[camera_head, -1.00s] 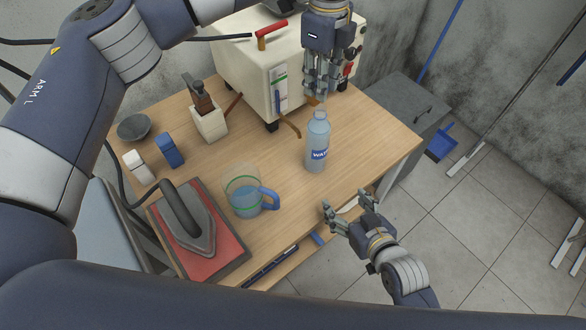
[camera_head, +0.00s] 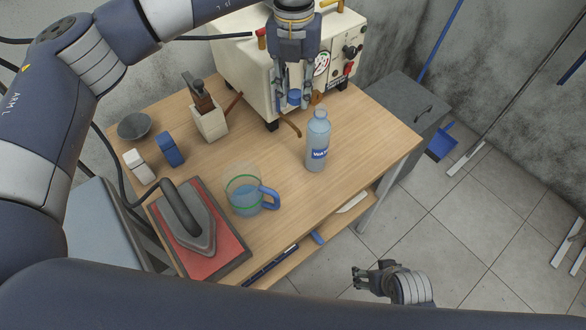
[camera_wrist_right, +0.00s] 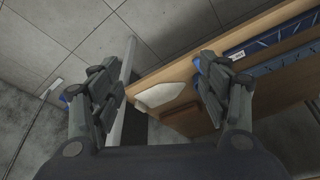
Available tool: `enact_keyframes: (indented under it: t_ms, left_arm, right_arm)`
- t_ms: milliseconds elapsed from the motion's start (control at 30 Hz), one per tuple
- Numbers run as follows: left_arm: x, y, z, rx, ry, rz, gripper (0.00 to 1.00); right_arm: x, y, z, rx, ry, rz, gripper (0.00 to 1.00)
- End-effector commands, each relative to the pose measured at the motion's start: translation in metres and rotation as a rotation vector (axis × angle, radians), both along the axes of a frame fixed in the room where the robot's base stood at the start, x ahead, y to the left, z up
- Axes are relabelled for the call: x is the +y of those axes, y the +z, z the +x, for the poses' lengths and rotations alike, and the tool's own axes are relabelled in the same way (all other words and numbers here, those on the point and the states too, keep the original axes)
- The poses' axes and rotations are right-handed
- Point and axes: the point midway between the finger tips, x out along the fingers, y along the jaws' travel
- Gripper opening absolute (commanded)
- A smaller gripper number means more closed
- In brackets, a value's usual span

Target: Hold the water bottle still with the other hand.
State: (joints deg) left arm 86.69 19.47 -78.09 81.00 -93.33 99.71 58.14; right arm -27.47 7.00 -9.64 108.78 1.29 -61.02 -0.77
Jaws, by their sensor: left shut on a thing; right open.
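The water bottle (camera_head: 317,142) stands upright on the wooden table, a clear bluish bottle with a blue label and no cap on its neck. My left gripper (camera_head: 293,100) is shut on a small blue cap (camera_head: 294,96), up and to the left of the bottle's mouth, apart from it. My right gripper (camera_head: 362,278) is open and empty, past the table's front right edge and well away from the bottle. In the right wrist view its fingers (camera_wrist_right: 155,95) are spread with nothing between them; the bottle is not in that view.
A measuring jug (camera_head: 243,190) with a blue handle and an iron on a red mat (camera_head: 228,248) stand left of the bottle. A cream machine (camera_head: 245,75) stands behind. A shelf under the tabletop holds a white item (camera_head: 352,202). Table right of the bottle is clear.

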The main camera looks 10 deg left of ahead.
Motion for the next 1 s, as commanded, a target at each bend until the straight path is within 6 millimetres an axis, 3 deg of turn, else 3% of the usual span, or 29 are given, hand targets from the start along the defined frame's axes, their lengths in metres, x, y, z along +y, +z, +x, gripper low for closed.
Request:
enact_keyframes:
  t_ms: [1000]
  left_arm:
    - [0.061,-0.016,-0.033,-0.028,-1.332,-0.032,0.0]
  right_arm:
    - [-0.02,-0.15,-0.078,0.16,-0.023,-0.041,0.7]
